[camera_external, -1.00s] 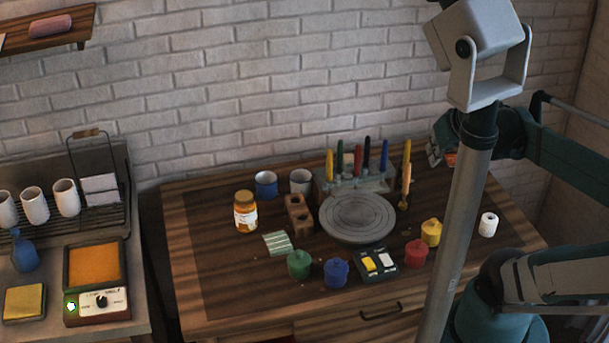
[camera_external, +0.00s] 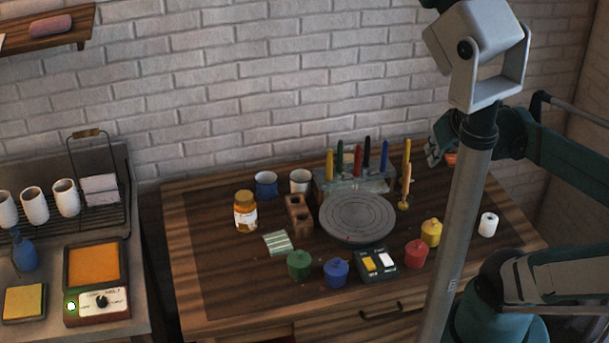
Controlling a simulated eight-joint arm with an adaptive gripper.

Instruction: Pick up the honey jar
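The honey jar (camera_external: 246,212) stands upright on the left part of the wooden table. It is amber with a pale label and an orange-yellow lid. My gripper (camera_external: 434,153) is at the right, above the back right of the table, well apart from the jar. The arm and a grey pole partly hide it, and its fingers are too small to read. Nothing is seen touching the jar.
A brown block with holes (camera_external: 298,216) stands just right of the jar, with a green-striped card (camera_external: 277,243) in front. Blue (camera_external: 266,185) and white (camera_external: 300,181) cups stand behind. A grey turntable (camera_external: 357,214) and several paint pots are further right. Table left of the jar is clear.

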